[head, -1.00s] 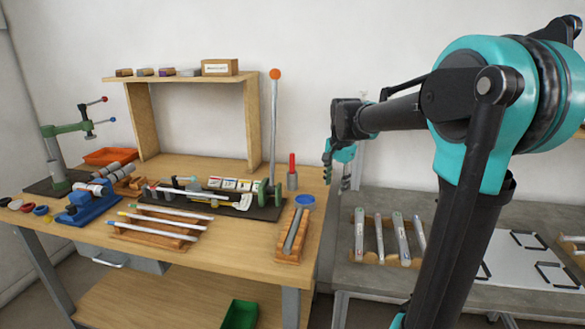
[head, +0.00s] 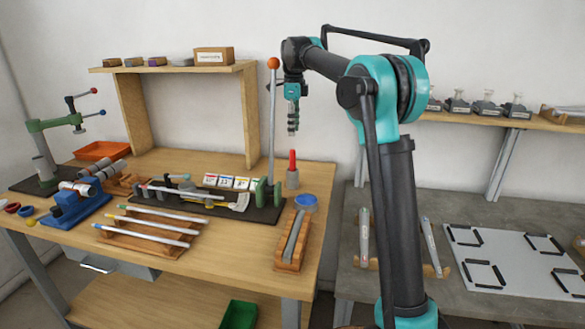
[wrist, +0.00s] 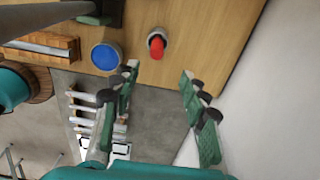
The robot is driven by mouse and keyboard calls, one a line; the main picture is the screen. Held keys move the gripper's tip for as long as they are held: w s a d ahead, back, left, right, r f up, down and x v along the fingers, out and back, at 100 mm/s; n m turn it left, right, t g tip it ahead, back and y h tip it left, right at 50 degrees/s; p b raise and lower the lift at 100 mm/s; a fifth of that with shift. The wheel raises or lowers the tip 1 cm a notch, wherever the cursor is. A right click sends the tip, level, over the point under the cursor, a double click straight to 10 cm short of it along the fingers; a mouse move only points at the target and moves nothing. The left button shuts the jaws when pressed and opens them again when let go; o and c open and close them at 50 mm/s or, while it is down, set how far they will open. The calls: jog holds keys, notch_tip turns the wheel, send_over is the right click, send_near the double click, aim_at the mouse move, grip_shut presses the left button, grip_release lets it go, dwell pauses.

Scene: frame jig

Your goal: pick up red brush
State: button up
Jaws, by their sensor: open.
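The red brush (head: 292,160) stands upright in a small grey cup (head: 292,180) near the back right of the wooden bench. Only its red upper part shows above the cup. In the wrist view the red brush (wrist: 157,47) appears beyond the fingertips, a little left of the middle. My gripper (head: 292,132) points down above the brush in the head view, apart from it. In the wrist view my gripper (wrist: 159,78) has its two green fingers spread wide with nothing between them.
A tall post with an orange ball (head: 273,63) rises just left of the brush. A wall is behind; a grey table (head: 450,205) lies right.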

aim_at(292, 161)
notch_tip(292, 161, down, 8)
jog(key=shift+f, duration=0.1)
jog(key=shift+s+a+f, duration=0.1)
jog(key=shift+s+f, duration=0.05)
jog(key=shift+f, duration=1.25)
jog(key=shift+s+a+f, duration=0.1)
jog(key=shift+s+f, duration=0.05)
jog(key=shift+f, duration=1.2)
grip_shut()
